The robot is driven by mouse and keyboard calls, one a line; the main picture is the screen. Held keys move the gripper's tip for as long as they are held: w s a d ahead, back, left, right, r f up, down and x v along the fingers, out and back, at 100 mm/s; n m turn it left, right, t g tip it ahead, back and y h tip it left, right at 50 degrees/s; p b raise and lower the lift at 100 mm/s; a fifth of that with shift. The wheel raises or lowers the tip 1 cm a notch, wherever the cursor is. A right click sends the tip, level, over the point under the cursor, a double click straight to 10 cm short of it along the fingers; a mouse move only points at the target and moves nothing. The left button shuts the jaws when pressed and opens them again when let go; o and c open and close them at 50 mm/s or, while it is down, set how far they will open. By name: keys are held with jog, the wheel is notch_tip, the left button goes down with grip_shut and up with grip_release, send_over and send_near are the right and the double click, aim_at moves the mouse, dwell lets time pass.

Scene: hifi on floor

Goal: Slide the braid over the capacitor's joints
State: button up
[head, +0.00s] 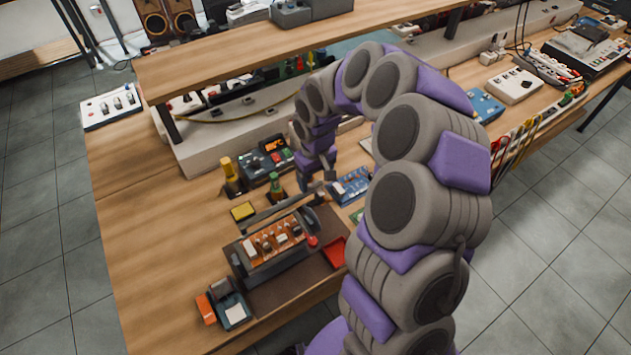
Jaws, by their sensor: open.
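An orange-brown circuit board (275,242) with several small upright parts is held in a dark holder (245,271) on a brown mat (288,290). The capacitor is likely one of these parts, but I cannot tell which, and its joints are too small to make out. I cannot pick out the braid. My gripper (328,181) hangs from my purple and grey arm, behind and to the right of the board, above the bench. It looks open, with nothing visible in it; its fingertips are small and partly lost against the clutter behind.
A small green-topped item (275,184), a yellow sponge (242,211) and a black station with an orange display (265,160) stand behind the board. A blue board (350,186) lies right of my gripper. A red tray (333,253) sits right of the holder.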

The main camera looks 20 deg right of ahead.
jog(key=shift+f, duration=0.5)
grip_shut()
dwell(0.4)
